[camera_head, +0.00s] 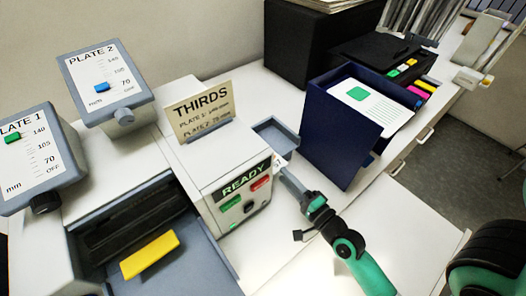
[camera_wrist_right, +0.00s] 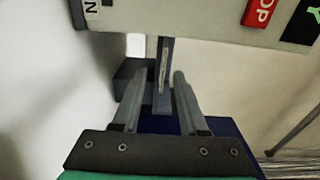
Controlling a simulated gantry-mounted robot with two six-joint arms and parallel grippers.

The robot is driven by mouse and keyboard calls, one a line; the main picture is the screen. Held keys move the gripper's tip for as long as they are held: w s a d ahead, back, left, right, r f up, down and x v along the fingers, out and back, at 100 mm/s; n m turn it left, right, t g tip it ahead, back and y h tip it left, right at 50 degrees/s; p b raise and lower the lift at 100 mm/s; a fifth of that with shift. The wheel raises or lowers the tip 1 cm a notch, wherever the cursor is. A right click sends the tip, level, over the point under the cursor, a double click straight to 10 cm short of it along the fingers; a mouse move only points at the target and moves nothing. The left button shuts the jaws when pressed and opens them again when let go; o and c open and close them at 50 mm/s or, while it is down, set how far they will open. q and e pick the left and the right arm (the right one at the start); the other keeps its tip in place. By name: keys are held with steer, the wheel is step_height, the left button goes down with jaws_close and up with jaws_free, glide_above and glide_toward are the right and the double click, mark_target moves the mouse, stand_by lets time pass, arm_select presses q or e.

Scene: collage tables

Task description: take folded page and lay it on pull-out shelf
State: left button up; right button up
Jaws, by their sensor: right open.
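My right gripper (camera_head: 284,174) is open at the right side of the READY machine (camera_head: 230,180), close to its small grey outlet tray (camera_head: 276,134). In the right wrist view the two fingers (camera_wrist_right: 158,102) stand either side of a narrow dark grey bar (camera_wrist_right: 164,80); I cannot tell whether they touch it. A small white patch (camera_wrist_right: 135,46) beside the bar may be part of the folded page, but I cannot be sure. A pale flat surface (camera_head: 410,215) at lower right may be the pull-out shelf. My left gripper is out of view.
A navy box (camera_head: 325,135) with a green-marked sheet (camera_head: 362,97) stands right of the machine. A THIRDS card (camera_head: 201,110) stands on top of it. Two plate dials (camera_head: 107,85) are at left. A yellow bar (camera_head: 150,254) lies in the front tray.

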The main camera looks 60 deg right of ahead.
steer(key=x, duration=0.3)
steer(key=shift+w+d+r+p, duration=0.1)
steer(key=shift+w+r+p, duration=0.15)
steer(key=shift+p, duration=0.1)
jaws_close()
